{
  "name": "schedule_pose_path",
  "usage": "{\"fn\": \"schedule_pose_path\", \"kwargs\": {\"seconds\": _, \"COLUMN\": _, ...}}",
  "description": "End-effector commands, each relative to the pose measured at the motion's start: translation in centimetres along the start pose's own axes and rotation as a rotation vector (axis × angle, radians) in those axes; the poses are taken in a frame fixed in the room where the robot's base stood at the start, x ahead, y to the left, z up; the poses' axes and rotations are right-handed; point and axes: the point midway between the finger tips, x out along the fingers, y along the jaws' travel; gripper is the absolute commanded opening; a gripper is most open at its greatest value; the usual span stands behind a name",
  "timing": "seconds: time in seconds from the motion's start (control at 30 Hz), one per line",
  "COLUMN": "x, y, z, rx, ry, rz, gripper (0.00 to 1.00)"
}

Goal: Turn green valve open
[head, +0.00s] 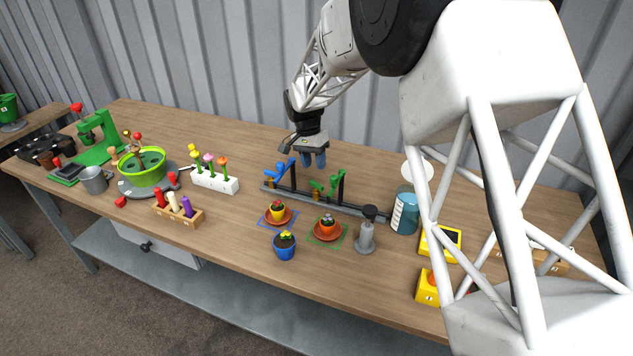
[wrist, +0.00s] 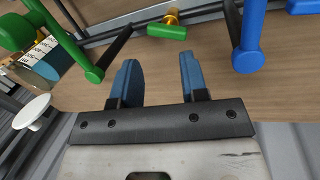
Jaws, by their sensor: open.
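The green valve (head: 327,186) stands on a dark rail (head: 350,205) in the middle of the table. A blue valve (head: 281,171) is on the same rail to its left. My gripper (head: 314,161) is open and empty, pointing down above and behind the rail, between the two valves. In the wrist view, the blue fingers of my gripper (wrist: 158,75) are apart with bare table between them. There the green valve's bar (wrist: 70,45) is at the upper left and its green spout (wrist: 167,31) at the top. The blue valve (wrist: 248,40) is at the upper right.
Two potted flowers on saucers, a blue pot (head: 285,247) and a grey bottle (head: 366,238) stand in front of the rail. A blue-liquid jar (head: 405,212) is to the right. A white flower holder (head: 214,181) stands left. The table behind the rail is clear.

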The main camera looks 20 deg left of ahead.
Motion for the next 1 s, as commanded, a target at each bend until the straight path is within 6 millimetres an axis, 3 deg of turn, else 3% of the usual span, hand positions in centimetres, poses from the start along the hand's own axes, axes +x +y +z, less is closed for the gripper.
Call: {"fn": "schedule_pose_path", "kwargs": {"seconds": 1.0, "x": -0.27, "y": 0.95, "z": 0.13, "rx": 1.500, "ry": -0.093, "rz": -0.185, "gripper": 0.40}}
